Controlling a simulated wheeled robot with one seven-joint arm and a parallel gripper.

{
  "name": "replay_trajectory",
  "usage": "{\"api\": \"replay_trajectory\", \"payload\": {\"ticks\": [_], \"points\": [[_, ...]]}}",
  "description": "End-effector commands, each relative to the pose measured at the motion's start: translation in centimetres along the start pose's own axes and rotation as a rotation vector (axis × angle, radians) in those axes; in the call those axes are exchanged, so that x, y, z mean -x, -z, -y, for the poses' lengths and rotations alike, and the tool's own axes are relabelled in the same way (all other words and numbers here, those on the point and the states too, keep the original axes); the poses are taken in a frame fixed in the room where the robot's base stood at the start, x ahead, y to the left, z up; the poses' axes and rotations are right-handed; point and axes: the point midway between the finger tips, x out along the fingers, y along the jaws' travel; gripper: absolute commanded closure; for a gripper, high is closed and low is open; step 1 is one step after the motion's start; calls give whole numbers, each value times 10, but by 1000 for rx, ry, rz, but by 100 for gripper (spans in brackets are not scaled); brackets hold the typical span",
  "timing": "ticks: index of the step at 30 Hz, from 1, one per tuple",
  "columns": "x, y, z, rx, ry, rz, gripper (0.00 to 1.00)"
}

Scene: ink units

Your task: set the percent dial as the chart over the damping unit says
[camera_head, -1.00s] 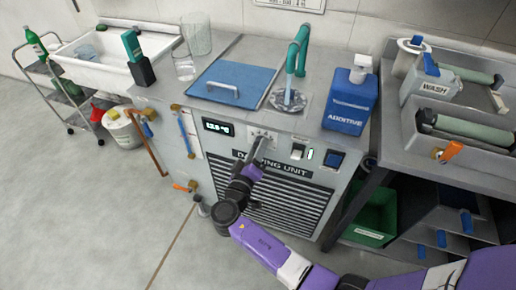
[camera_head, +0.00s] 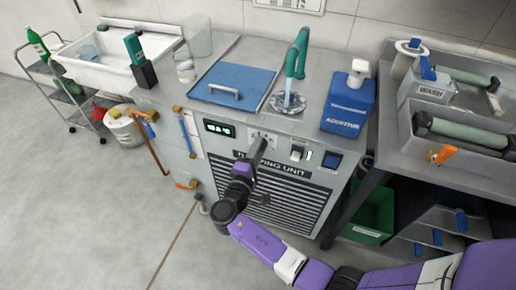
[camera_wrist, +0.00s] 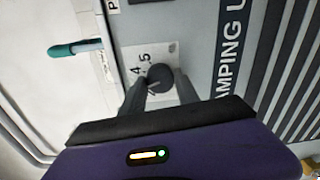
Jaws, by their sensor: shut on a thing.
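The percent dial is a dark round knob (camera_wrist: 162,74) on a pale plate with the figures 4 and 5 in the wrist view. My gripper (camera_wrist: 161,88) is shut on the knob, one finger on each side. The fingers hide part of the plate, and I cannot tell the setting. In the head view my gripper (camera_head: 257,150) reaches the dial plate (camera_head: 264,136) on the front of the grey damping unit (camera_head: 222,160). Only the lower part of the chart (camera_head: 292,4) shows on the wall above, and its text is unreadable.
A small display (camera_head: 219,128) is left of the dial; a switch (camera_head: 298,152) and a dark blue panel (camera_head: 332,161) are right. A blue lid (camera_head: 234,84), teal tap (camera_head: 300,52) and blue ADDITIVE container (camera_head: 348,104) are on top.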

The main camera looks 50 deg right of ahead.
Motion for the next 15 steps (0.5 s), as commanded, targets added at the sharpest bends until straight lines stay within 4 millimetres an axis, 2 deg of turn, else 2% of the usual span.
{"api": "replay_trajectory", "payload": {"ticks": [15], "points": [[1,1,1,60,2,-1,100]]}}
